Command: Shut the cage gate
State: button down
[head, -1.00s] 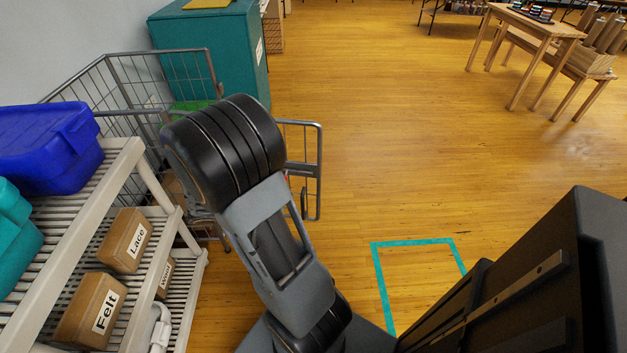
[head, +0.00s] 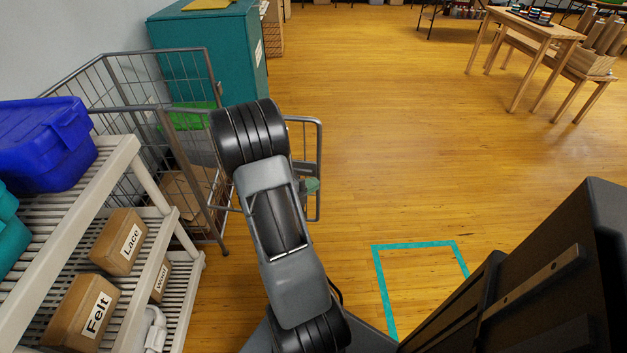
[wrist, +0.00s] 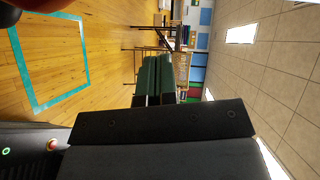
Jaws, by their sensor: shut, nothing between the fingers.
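The cage (head: 156,110) is a grey wire-mesh enclosure at the left of the head view, behind the shelf. Its gate (head: 320,150) stands swung out from the cage to the right, open, and is partly covered by my arm. In the head view my gripper is mostly hidden behind my arm; a small greenish piece shows near the gate's bars. In the wrist view my gripper (wrist: 157,62) shows as two dark green fingers side by side, shut and empty. Whether they touch the gate cannot be told; the gate is not clear in the wrist view.
A pale slatted shelf (head: 122,170) with a blue bin (head: 45,145) and labelled boxes stands close at left. A teal cabinet (head: 215,55) stands behind the cage. A teal tape outline (head: 412,245) marks the floor. Open wooden floor lies to the right.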

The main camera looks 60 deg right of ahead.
jog(key=shift+w+d+f+b, duration=0.15)
jog(key=shift+w+d+b, duration=0.1)
jog(key=shift+d, duration=0.35)
jog(key=shift+w+d+f+b, duration=0.1)
jog(key=shift+w+d, duration=0.2)
jog(key=shift+d, duration=0.3)
jog(key=shift+w+d+f+b, duration=0.15)
jog(key=shift+w+d+b, duration=0.1)
jog(key=shift+d, duration=0.35)
